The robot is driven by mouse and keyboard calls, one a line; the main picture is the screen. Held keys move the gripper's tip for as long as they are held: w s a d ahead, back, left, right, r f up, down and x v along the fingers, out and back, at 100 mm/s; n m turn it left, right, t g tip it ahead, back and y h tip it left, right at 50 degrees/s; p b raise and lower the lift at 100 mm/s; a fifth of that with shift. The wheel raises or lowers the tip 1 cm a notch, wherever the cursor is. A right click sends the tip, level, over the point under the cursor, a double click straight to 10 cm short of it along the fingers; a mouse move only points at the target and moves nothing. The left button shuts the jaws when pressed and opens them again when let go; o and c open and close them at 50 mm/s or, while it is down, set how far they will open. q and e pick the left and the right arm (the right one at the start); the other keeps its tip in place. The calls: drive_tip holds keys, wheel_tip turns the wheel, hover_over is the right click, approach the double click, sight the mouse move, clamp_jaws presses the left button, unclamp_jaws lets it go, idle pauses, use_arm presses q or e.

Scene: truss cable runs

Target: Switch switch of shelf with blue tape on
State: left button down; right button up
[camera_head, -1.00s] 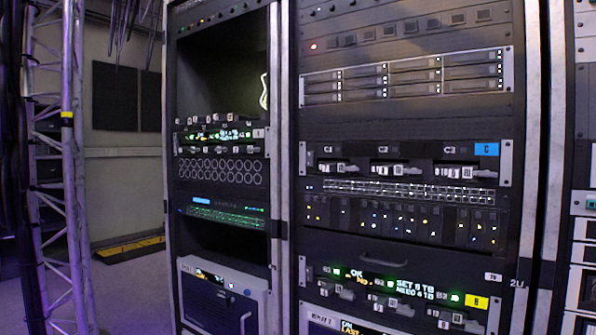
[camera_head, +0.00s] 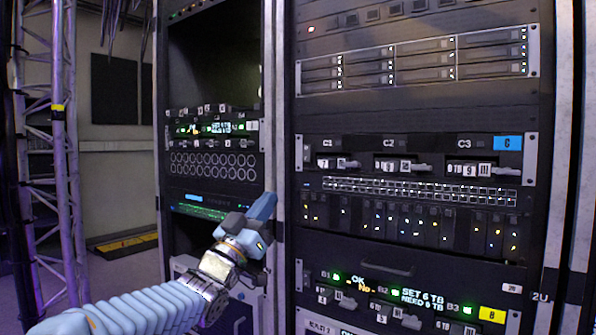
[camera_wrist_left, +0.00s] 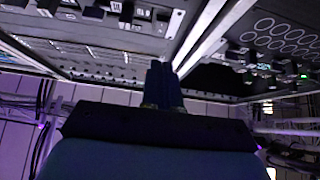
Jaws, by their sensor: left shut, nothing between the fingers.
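The shelf with blue tape (camera_head: 420,142) is a black rack unit at the middle of the right rack. Its blue tape (camera_head: 508,143) is marked C at the right end. Under the labels C1, C2 and C3 sit the left module (camera_head: 338,163), the middle module (camera_head: 404,166) and the right module (camera_head: 470,169), with pale levers. No lights show on this shelf. My left gripper (camera_head: 263,207) is shut and empty, in front of the post between the racks, lower left of the shelf and apart from it. Its fingers (camera_wrist_left: 165,78) also show in the left wrist view. My right gripper is out of view.
A similar shelf with yellow tape (camera_head: 492,314) and lit green lights and text is lower in the right rack. A port panel (camera_head: 420,192) lies directly below the blue-taped shelf. The rack post (camera_head: 281,130) stands left of it. A metal truss (camera_head: 62,150) is at far left.

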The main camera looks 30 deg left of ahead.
use_arm(q)
drive_tip(key=shift+s+r, duration=0.35)
drive_tip(key=shift+r, duration=0.25)
drive_tip(key=p, duration=0.4)
approach(306, 156)
wheel_tip(306, 156, up, 4)
drive_tip(key=w+p, duration=0.1)
drive_tip(key=w, duration=0.3)
drive_tip(key=shift+d, duration=0.15)
drive_tip(key=shift+w+f, duration=0.1)
drive_tip(key=shift+w, duration=0.2)
drive_tip(key=shift+f, duration=0.1)
